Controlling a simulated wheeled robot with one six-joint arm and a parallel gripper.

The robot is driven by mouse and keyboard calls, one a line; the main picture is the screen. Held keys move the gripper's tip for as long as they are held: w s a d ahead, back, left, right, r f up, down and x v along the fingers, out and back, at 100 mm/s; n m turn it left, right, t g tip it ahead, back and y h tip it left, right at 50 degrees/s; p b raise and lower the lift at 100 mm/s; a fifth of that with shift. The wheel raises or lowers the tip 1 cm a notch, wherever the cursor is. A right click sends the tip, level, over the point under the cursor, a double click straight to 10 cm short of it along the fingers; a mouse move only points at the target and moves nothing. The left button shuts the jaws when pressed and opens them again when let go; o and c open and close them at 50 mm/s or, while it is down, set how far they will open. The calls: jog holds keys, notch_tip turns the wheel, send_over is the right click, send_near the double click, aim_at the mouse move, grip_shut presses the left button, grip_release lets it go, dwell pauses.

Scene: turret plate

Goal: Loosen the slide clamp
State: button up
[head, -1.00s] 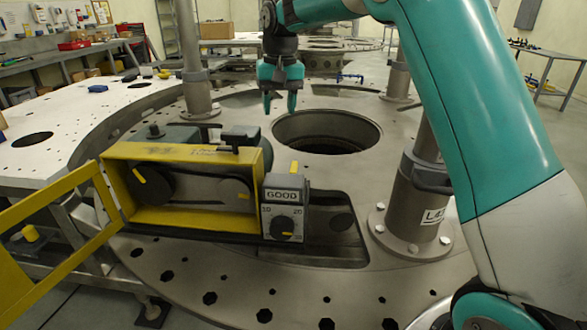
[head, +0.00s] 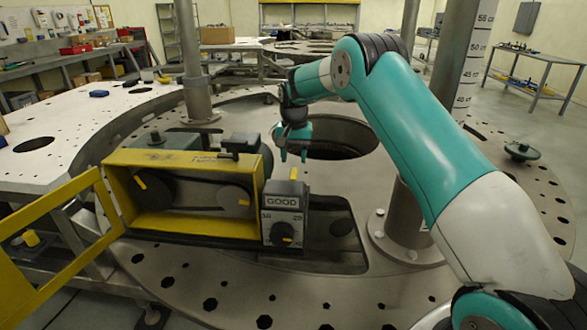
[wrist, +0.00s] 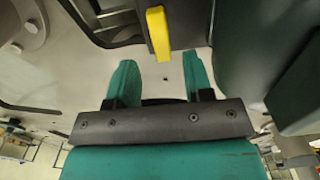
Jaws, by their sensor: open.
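My gripper (head: 293,156) is open and empty, pointing down just behind the gauge box in the head view. Its green fingers also show in the wrist view (wrist: 160,82). A short yellow-topped lever (head: 293,173) stands at the top of the gauge box, just below my fingertips. In the wrist view a yellow lever (wrist: 158,33) on a dark part lies ahead of the fingers, between their lines and apart from them. It is probably the slide clamp's lever; I cannot tell for sure. The clamp's body is mostly hidden.
A yellow-framed belt housing (head: 185,222) with its guard (head: 50,215) swung open is left of the gauge box (head: 284,212), marked GOOD. A round hole (head: 345,140) lies behind my gripper. Posts (head: 190,60) rise from the turret plate (head: 215,295). A green motor body (wrist: 285,90) is close at right.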

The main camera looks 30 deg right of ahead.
aim_at(294, 173)
jog(key=shift+f+p, duration=0.5)
jog(key=shift+f, duration=2.2)
grip_shut()
